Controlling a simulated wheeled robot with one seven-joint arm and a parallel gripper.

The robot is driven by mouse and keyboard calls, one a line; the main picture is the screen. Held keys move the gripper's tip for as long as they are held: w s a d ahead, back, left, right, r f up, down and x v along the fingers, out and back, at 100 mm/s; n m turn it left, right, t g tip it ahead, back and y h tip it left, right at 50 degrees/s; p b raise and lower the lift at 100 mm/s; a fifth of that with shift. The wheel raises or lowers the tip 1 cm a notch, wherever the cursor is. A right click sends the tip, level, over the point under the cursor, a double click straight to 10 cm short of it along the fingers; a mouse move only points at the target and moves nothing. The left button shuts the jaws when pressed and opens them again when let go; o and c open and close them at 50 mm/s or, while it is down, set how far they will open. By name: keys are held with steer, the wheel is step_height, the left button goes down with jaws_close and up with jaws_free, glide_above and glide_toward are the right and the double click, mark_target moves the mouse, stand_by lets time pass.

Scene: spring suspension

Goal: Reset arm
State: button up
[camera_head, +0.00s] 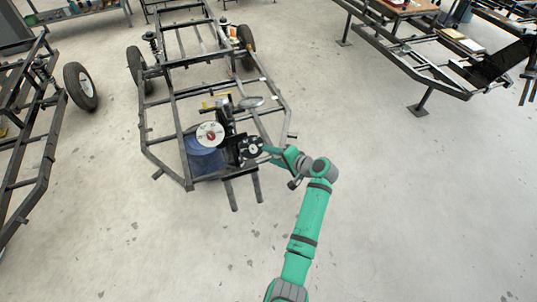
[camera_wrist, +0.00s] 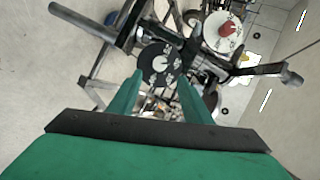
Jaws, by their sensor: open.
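My green arm reaches up from the bottom of the head view to the front of a dark tubular chassis frame (camera_head: 178,125). My gripper shows in the wrist view (camera_wrist: 160,88) as two green fingers, spread apart. A black disc (camera_wrist: 160,63) with light marks lies just beyond the fingertips. I cannot tell whether the fingers touch it. In the head view the gripper end is close to the black part (camera_head: 250,147) and its fingertips are hard to make out. A white dial with a red centre (camera_head: 210,134) is to the left of it, and also in the wrist view (camera_wrist: 224,32).
Two dark bars (camera_head: 243,190) stick out at the frame's front. Another frame with a wheel (camera_head: 80,86) stands at left, and one more (camera_head: 430,70) at upper right. The floor at right is clear.

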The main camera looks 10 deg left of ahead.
stand_by(0.5)
steer(key=s+d+f+m+t+h, duration=0.15)
steer(key=s+d+f+h, duration=0.35)
steer(key=s+f, duration=0.75)
steer(key=s+d+f+t+h, duration=0.1)
steer(key=s+d+f, duration=0.15)
steer(key=s, duration=0.45)
steer(key=s+d+f+t+h, duration=0.1)
steer(key=s+d+t+h, duration=0.15)
steer(key=s, duration=0.45)
steer(key=s+d+r+n+t+h, duration=0.15)
steer(key=s+r, duration=0.25)
steer(key=s, duration=0.4)
steer(key=s+d+r+n, duration=0.1)
steer(key=s+d+r, duration=0.1)
steer(key=s+r, duration=0.35)
steer(key=s+r+n+t, duration=0.2)
steer(key=s+r+n, duration=0.1)
steer(key=s+r, duration=0.8)
step_height(320, 180, up, 4)
steer(key=shift+s+f+n+h, duration=0.2)
steer(key=shift+n+h, duration=0.1)
